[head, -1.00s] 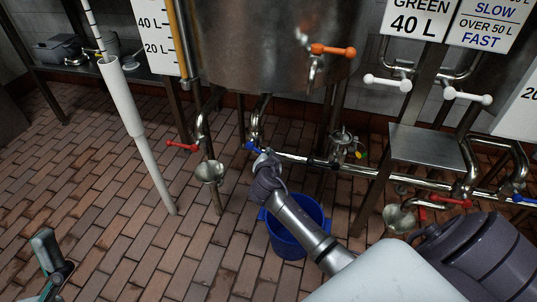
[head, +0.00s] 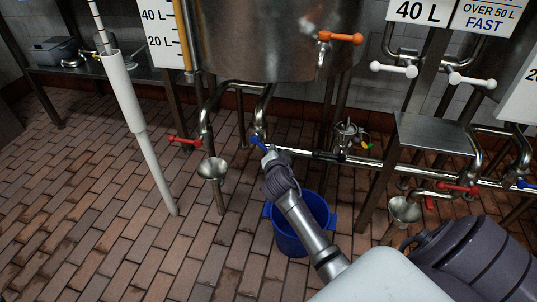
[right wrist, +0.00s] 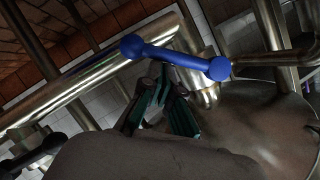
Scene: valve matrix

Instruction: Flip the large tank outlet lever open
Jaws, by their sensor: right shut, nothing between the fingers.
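A blue lever (head: 258,143) sits on the pipe under the large steel tank (head: 270,45). In the right wrist view the blue lever (right wrist: 175,57) is a bar with a ball at each end, lying across the picture. My right gripper (head: 268,154) is shut and empty, right at the blue lever's near side. In the right wrist view its dark green fingers (right wrist: 165,105) are just below the bar; I cannot tell whether they touch it. The gripper and wrist hide part of the lever and pipe in the head view. My left gripper is not in view.
A blue bucket (head: 290,240) stands on the floor beneath my right arm. A red lever (head: 185,141) and a funnel (head: 212,169) are to the left. An orange lever (head: 340,38) is on the tank front. A steel shelf (head: 433,133) stands at right.

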